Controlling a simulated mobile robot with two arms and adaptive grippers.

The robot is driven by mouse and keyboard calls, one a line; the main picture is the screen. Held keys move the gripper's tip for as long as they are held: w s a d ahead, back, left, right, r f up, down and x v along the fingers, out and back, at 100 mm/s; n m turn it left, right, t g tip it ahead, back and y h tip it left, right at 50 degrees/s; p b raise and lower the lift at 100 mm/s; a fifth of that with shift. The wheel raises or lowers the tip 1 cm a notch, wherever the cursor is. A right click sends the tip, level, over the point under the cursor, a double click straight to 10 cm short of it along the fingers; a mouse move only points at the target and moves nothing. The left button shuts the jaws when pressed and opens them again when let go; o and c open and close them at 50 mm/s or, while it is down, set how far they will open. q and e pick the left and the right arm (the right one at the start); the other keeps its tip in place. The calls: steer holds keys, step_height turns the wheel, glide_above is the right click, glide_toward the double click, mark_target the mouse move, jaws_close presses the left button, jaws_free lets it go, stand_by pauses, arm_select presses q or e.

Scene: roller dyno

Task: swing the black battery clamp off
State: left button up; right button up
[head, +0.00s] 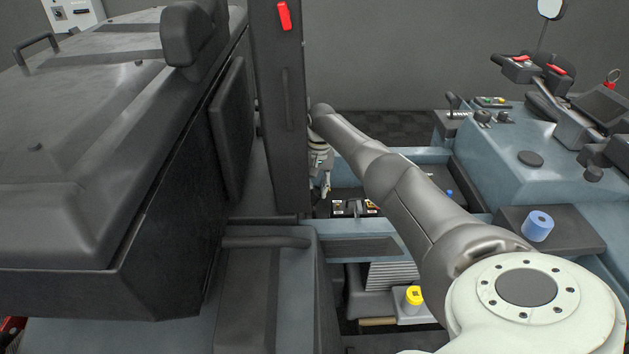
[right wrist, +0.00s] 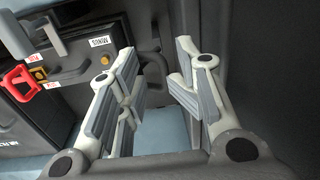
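The battery (right wrist: 75,70) shows in the right wrist view, a dark case with a "MINUS" label, a second white label and two yellow terminals. A red clamp handle (right wrist: 20,82) is at its left. A dark loop-like shape (right wrist: 154,72) beyond my fingers, right of the minus terminal, may be the black clamp; I cannot tell for sure. My right gripper (right wrist: 157,92) is open, with nothing between its fingers. In the head view my right gripper (head: 324,183) is partly hidden by a dark upright panel, just above the battery (head: 355,207). My left gripper is out of view.
The dark upright panel (head: 282,120) stands close on the left of my right gripper. The seat-like dark hood (head: 90,150) fills the left. A blue-grey console (head: 520,150) is at right, with a blue roll (head: 537,226). A yellow-capped container (head: 413,297) stands low in front.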

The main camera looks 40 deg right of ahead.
steer(key=shift+w+a+r+p, duration=0.2)
steer(key=shift+r+p, duration=0.4)
steer(key=shift+p, duration=0.3)
step_height(320, 180, up, 3)
steer(key=shift+a+f+p, duration=0.1)
steer(key=shift+p, duration=0.95)
step_height(320, 180, up, 8)
steer(key=p, duration=0.7)
steer(key=shift+w+a+f, duration=0.2)
steer(key=shift+w+a, duration=0.1)
steer(key=shift+w, duration=0.1)
